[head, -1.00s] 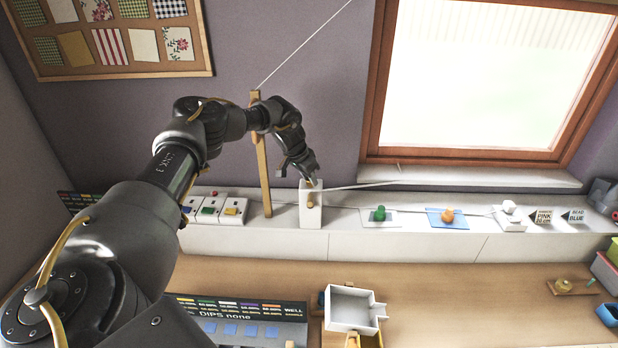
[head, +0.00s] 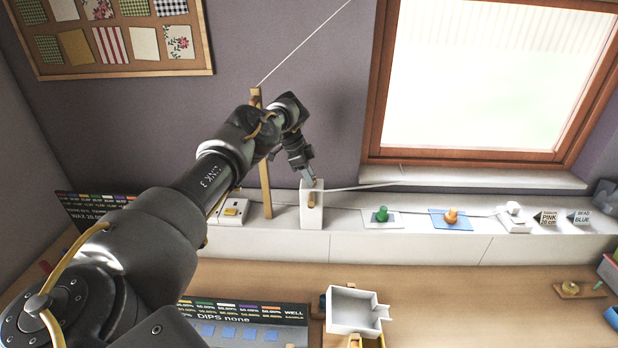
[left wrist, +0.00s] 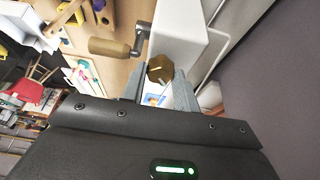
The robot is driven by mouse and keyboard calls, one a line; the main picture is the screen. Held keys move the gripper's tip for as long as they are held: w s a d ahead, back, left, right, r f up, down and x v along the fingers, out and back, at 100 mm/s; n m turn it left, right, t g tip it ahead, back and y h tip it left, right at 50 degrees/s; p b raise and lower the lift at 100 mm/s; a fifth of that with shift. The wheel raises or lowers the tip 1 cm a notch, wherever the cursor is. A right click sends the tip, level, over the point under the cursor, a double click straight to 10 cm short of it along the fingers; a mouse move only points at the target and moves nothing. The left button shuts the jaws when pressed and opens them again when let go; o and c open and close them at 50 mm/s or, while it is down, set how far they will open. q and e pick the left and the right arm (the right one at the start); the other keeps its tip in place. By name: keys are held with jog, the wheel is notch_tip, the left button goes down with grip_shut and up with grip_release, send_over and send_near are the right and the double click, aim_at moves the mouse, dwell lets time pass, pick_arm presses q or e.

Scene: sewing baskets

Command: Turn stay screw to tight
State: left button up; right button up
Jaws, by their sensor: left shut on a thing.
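A small white post (head: 306,215) stands on the white ledge below the window. In the left wrist view, a brass faceted screw knob (left wrist: 160,67) sits at the white housing (left wrist: 180,40), between my fingertips. My left gripper (head: 312,180) reaches the top of the post from above. It also shows in the left wrist view (left wrist: 158,88), shut on the brass knob. A crank with a brass grip (left wrist: 110,46) sticks out beside the knob. How tight the screw is cannot be told. My right gripper is in neither view.
A wooden upright (head: 264,190) stands just left of the post, and a thread runs from it. A green knob (head: 381,214) and an orange knob (head: 450,215) sit along the ledge.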

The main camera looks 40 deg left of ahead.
pick_arm(q)
jog(key=shift+m, duration=0.3)
dwell(0.4)
jog(key=o, duration=1)
jog(key=shift+r+b, duration=0.25)
jog(key=shift+b, duration=0.15)
jog(key=shift+w+r+b, duration=0.15)
jog(key=shift+r+b, duration=0.75)
jog(key=shift+r, duration=0.05)
jog(key=shift+s+d+r+b, duration=1.45)
jog(key=shift+s+r+b, duration=0.1)
jog(key=shift+s+r, duration=0.3)
jog(key=shift+s+d+r+b, duration=1.4)
jog(key=shift+s+r+b, duration=0.25)
jog(key=shift+s, duration=0.25)
jog(key=shift+s+d+r+b, duration=1.45)
jog(key=shift+s+r, duration=0.4)
jog(key=shift+s, duration=0.05)
